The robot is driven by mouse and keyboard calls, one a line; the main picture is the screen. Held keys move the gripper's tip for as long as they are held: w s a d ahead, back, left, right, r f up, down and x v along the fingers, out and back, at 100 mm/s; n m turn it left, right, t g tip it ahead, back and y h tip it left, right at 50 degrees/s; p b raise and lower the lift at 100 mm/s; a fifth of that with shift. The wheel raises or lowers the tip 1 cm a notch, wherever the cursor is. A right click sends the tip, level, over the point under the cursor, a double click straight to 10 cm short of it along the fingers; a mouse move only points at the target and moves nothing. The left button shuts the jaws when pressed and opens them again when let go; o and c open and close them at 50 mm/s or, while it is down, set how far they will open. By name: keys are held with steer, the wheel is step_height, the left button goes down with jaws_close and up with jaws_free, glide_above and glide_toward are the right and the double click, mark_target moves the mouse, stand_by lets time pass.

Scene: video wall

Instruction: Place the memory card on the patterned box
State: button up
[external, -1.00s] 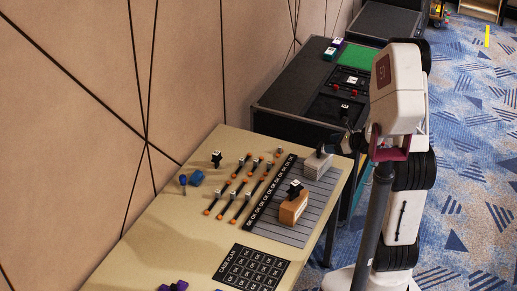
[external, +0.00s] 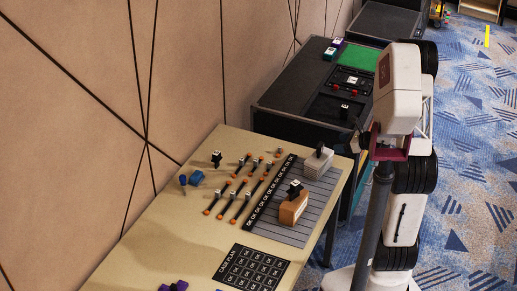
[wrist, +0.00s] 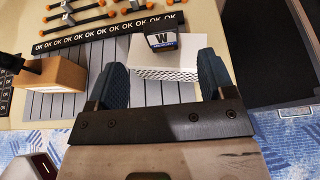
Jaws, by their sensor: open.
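The memory card, a dark piece with a "W" label (wrist: 163,38), stands on the white patterned box (wrist: 168,72), toward its far edge in the wrist view. In the external view the dark card (external: 319,149) shows on top of the pale box (external: 317,165), at the table's far right corner. My gripper (wrist: 162,62) is open, its two blue fingers apart and empty. The fingers lie on the near side of the box and clear of the card. In the external view my gripper (external: 361,141) is right of the box, partly hidden by my arm.
A brown box (external: 293,208) with a dark piece on it stands on the grey striped mat (external: 270,229), left of the patterned box. Orange-tipped rods (external: 240,188) lie beyond the black OK strip. A dark console (external: 305,92) stands behind the table.

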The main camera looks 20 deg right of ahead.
steer(key=s+a+r+n+g, duration=0.7)
steer(key=s+a+r+n, duration=0.4)
steer(key=s+n, duration=0.2)
steer(key=s+d+r+n+h, duration=0.1)
steer(key=s+r+n+h, duration=0.4)
steer(key=s+n, duration=0.2)
steer(key=s+r+n+h, duration=0.4)
steer(key=s+r+n, duration=0.1)
steer(key=s, duration=0.5)
steer(key=shift+d+n+h, duration=0.35)
steer(key=shift+n+h, duration=0.05)
steer(key=shift+n, duration=0.5)
steer(key=shift+s, duration=0.1)
